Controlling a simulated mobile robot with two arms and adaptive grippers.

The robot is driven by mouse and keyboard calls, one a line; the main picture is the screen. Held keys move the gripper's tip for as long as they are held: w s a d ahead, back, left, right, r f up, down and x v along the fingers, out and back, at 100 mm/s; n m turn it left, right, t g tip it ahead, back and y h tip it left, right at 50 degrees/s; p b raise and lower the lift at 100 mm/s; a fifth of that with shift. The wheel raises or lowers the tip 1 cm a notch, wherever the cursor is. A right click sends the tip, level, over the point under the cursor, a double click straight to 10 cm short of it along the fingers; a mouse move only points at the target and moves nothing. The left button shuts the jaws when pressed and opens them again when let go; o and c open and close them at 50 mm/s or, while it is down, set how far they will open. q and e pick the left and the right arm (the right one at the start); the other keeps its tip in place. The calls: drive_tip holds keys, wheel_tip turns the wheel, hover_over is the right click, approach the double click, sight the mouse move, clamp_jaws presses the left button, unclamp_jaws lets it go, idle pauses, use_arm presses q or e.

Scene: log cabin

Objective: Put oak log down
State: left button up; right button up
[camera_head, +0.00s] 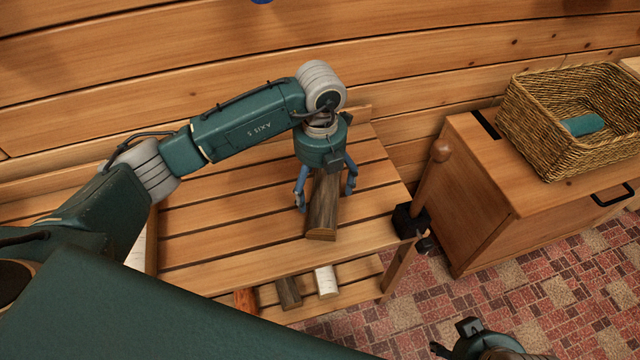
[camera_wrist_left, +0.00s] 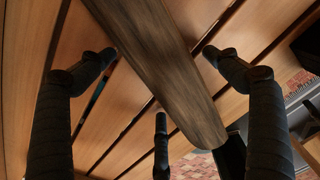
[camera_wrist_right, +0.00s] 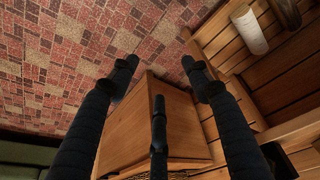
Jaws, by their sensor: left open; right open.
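The oak log (camera_head: 322,208) is a dark brown split log. It lies on the upper slatted shelf (camera_head: 230,243) of a wooden rack. My left gripper (camera_head: 325,192) is right over it, fingers apart on either side of the log. In the left wrist view the log (camera_wrist_left: 165,70) runs between the open fingers, with gaps on both sides. Part of the log is hidden under the gripper in the head view. My right gripper (camera_head: 462,340) is low at the bottom edge of the head view. The right wrist view shows its fingers (camera_wrist_right: 160,80) apart and empty.
Several logs lie on the lower shelf, among them a white birch one (camera_head: 326,281). A rack post (camera_head: 430,178) stands at the right corner, with a black object (camera_head: 409,221) beside it. A wooden cabinet (camera_head: 480,215) with a wicker basket (camera_head: 545,150) stands to the right. Patterned floor (camera_head: 545,285) lies in front.

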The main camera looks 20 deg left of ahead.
sight(320, 181)
use_arm(q)
drive_tip(key=shift+r, duration=0.45)
wheel_tip(320, 181, up, 11)
drive_tip(key=p, duration=0.2)
drive_tip(key=shift+r, duration=0.2)
use_arm(e)
drive_tip(key=x, duration=0.7)
drive_tip(key=shift+s+f, duration=0.2)
drive_tip(key=shift+s, duration=0.15)
drive_tip(key=shift+a, duration=0.15)
